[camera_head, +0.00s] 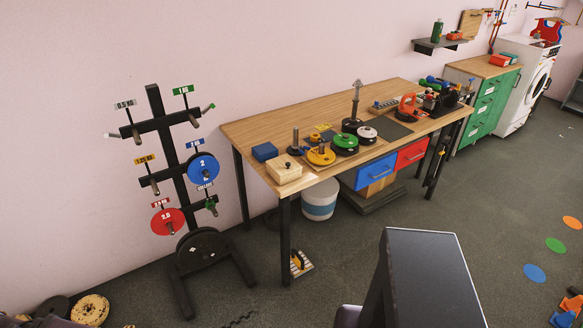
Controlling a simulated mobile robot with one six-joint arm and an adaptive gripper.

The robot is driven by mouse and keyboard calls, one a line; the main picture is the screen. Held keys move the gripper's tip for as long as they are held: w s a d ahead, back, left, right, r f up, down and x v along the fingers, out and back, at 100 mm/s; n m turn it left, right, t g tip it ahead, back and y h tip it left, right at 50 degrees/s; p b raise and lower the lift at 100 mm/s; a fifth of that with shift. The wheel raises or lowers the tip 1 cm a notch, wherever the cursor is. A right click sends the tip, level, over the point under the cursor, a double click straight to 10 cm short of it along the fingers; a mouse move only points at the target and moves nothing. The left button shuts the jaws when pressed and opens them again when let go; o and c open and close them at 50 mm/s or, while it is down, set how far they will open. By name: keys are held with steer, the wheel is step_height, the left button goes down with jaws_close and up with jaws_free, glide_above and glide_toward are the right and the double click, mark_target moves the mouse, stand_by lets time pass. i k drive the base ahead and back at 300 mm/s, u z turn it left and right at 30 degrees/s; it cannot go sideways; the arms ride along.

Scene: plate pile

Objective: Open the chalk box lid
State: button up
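A pale wooden box (284,172) with a small dark knob on top stands at the near left corner of the wooden table. It looks like the chalk box, though I see no label on it. Its top looks closed. My gripper is not in view, so I cannot see where it is relative to the box or whether it is open.
A blue block (265,151) sits just behind the box on the table (310,106). Yellow (321,155) and green (344,141) discs are to its right. A plate rack (166,140) stands left of the table. Some floor in front of the table is clear.

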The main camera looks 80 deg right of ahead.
mark_target(282, 165)
steer(key=k, duration=2.1)
steer(key=z, duration=1.7)
steer(key=i, duration=0.95)
steer(key=u, duration=0.15)
